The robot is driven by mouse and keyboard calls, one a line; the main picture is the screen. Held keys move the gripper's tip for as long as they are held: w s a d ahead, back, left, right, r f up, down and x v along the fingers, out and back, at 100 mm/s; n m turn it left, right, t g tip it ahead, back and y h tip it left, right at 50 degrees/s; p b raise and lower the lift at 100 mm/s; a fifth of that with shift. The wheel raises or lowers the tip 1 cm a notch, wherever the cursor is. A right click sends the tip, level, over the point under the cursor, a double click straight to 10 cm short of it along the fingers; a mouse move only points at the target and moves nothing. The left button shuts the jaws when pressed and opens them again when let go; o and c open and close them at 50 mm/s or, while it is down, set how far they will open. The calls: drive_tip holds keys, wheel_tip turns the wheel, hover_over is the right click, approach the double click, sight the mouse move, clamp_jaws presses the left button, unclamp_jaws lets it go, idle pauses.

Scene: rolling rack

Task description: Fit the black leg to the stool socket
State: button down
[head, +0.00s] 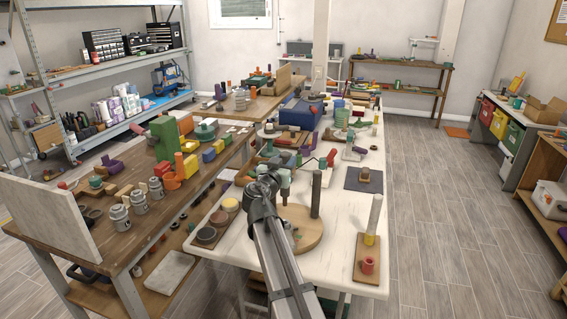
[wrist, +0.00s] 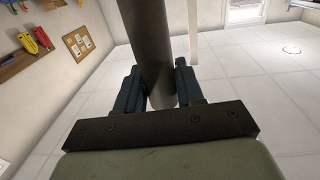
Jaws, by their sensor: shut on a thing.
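In the wrist view my gripper (wrist: 161,92) is shut on the black leg (wrist: 155,40), a smooth dark grey cylinder. One end of it sits between the blue-grey fingers, and the rest runs out of the top of the picture. In the head view my gripper (head: 284,195) is above the white table, by the round wooden stool seat (head: 301,240). A dark upright post (head: 316,193) shows over the seat, just right of the gripper. I cannot tell whether it is the held leg or touches the seat. The socket cannot be made out.
A pale post with a yellow base (head: 373,218) stands on a wooden board beside a red ring (head: 368,265), to the right. A dark mat (head: 363,181) lies behind. Round pots (head: 207,236) stand left of my arm. The table's far part is crowded; floor is clear at right.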

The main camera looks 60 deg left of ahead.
hover_over(283, 196)
drive_tip(key=w, duration=0.1)
drive_tip(key=shift+a+f, duration=0.2)
drive_tip(key=shift+f, duration=1.2)
drive_tip(key=shift+a+f, duration=0.2)
drive_tip(key=shift+f, duration=4.2)
drive_tip(key=c, duration=0.6)
unclamp_jaws()
drive_tip(key=v, duration=1.3)
drive_tip(key=shift+s+d, duration=0.25)
drive_tip(key=shift+s, duration=0.05)
